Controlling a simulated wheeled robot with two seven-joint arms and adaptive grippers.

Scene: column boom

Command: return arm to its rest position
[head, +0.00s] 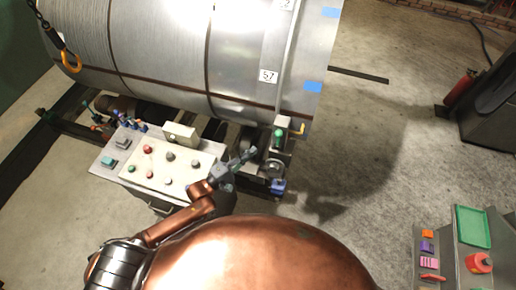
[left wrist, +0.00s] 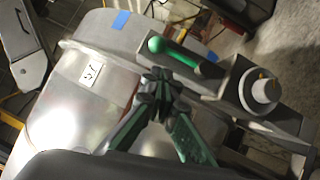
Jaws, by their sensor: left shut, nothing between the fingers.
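My left arm, copper-coloured, comes in from the lower left in the head view. My left gripper (head: 247,156) is at the right edge of the control panel (head: 181,151), near a bracket with a green-topped knob (head: 279,134). The gripper also shows in the left wrist view (left wrist: 158,82), its fingers shut with nothing between them. There the green knob or handle (left wrist: 157,45) lies just beyond the fingertips, and a white round part (left wrist: 262,92) is to the right. I cannot tell whether the fingers touch the bracket. My right gripper is not in view.
A large metal cylinder (head: 160,50) labelled 57 lies behind the panel on a frame. A hook (head: 70,62) hangs at the upper left. A red extinguisher (head: 459,88) stands at the right. The middle floor is clear.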

